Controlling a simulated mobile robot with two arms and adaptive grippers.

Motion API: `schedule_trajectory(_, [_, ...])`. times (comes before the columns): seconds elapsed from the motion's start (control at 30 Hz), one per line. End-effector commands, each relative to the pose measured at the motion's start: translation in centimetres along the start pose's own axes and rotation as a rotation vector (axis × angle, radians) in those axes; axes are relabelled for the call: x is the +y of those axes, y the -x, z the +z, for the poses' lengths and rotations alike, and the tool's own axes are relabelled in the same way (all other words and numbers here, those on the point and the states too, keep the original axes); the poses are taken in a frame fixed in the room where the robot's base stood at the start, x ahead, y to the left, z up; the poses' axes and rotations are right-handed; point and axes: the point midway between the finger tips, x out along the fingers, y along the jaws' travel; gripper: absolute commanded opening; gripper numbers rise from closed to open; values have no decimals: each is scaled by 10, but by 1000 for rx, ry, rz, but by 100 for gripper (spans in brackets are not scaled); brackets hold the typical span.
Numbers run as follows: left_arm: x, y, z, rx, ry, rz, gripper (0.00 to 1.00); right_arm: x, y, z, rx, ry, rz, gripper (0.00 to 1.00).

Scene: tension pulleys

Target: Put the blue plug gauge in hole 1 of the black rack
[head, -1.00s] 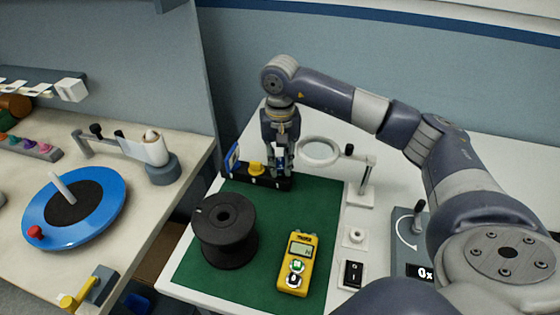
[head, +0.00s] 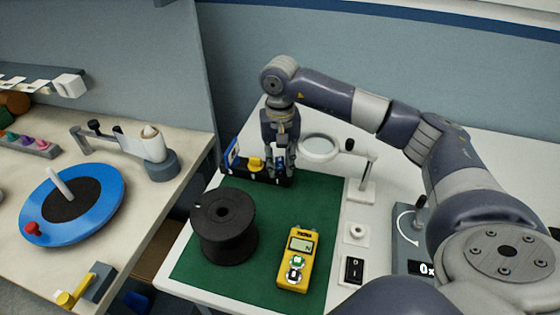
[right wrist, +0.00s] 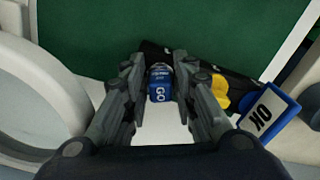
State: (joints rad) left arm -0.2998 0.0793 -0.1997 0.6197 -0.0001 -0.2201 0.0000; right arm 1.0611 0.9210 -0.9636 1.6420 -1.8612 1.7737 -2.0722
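The black rack (head: 239,174) stands at the back edge of the green mat, with a yellow-topped piece (head: 256,163) in it. My right gripper (head: 280,176) is at the rack's right end, pointing down. In the right wrist view the blue plug gauge (right wrist: 160,86), marked GO, is between its fingers (right wrist: 160,84) at the rack. The fingers appear open, with small gaps beside the gauge. The gauge's lower end is hidden, so I cannot tell how deep it sits. Hole numbers are not readable. My left gripper is not in view.
A blue-framed OK sign (right wrist: 268,113) stands at the rack's other end. A ring magnifier (head: 319,148) on a stand is close right of the gripper. A black spool (head: 224,230) and a yellow meter (head: 298,260) are on the green mat (head: 262,215).

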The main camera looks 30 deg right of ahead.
Motion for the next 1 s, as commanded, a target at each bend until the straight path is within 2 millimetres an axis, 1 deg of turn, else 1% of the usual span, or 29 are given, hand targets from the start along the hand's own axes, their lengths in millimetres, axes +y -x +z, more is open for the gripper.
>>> schedule_trajectory(0.33, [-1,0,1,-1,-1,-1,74,0,1,-1,2,-1,0,41])
schedule_trajectory(0.47, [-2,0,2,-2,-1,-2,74,0,9,-2,5,-2,-2,41])
schedule_trajectory(0.57, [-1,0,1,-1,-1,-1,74,0,24,-2,6,-2,-3,41])
schedule_trajectory(0.8, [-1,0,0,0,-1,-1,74,-1,76,-2,6,-1,-2,41])
schedule_trajectory(0.9, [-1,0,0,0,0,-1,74,-1,94,-1,4,0,-1,41])
schedule_trajectory(1.0, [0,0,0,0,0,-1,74,-2,108,-1,3,0,-2,41])
